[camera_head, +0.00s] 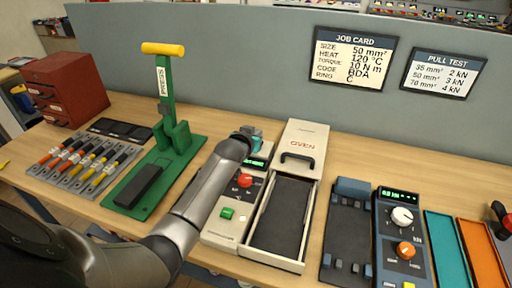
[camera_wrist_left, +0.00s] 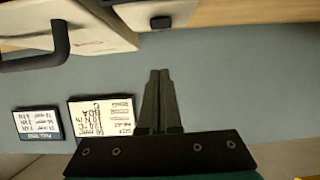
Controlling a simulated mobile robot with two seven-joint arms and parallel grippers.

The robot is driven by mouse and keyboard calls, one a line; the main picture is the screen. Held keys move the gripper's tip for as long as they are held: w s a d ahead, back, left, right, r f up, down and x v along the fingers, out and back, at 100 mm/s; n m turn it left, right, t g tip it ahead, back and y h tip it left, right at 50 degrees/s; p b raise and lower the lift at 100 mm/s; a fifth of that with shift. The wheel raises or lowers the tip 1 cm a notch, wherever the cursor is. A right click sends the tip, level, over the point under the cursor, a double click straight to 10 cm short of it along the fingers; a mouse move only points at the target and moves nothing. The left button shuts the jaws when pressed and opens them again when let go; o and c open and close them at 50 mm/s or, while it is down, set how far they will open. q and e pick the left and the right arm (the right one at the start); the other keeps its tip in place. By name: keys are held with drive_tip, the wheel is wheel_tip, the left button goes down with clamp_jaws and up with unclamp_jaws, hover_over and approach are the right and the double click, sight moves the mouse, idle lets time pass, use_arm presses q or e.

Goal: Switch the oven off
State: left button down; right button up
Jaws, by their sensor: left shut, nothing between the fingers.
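The cream oven (camera_head: 305,138) stands on the bench with its dark-lined tray (camera_head: 279,215) pulled out toward me. Left of the tray is a cream control box (camera_head: 221,232) with a lit green display (camera_head: 257,163), a red knob (camera_head: 245,180) and a green switch (camera_head: 227,213). My left gripper (camera_head: 253,132) is above the back of the control box, left of the oven; my wrist hides much of it. In the left wrist view its fingers (camera_wrist_left: 159,75) are shut and empty, and the oven (camera_wrist_left: 92,25) shows upside down. My right gripper is not in view.
A green press (camera_head: 168,145) with a yellow handle and a rack of cable tools (camera_head: 85,165) stand left. A blue-grey tester (camera_head: 390,235) and coloured trays (camera_head: 446,250) are on the right. A grey partition (camera_head: 230,65) with a job card (camera_head: 354,58) rises behind.

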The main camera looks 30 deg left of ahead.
use_arm(q)
drive_tip(key=shift+s+f+b, duration=0.2)
drive_tip(key=shift+f+b, duration=0.15)
drive_tip(key=shift+f, duration=1.7)
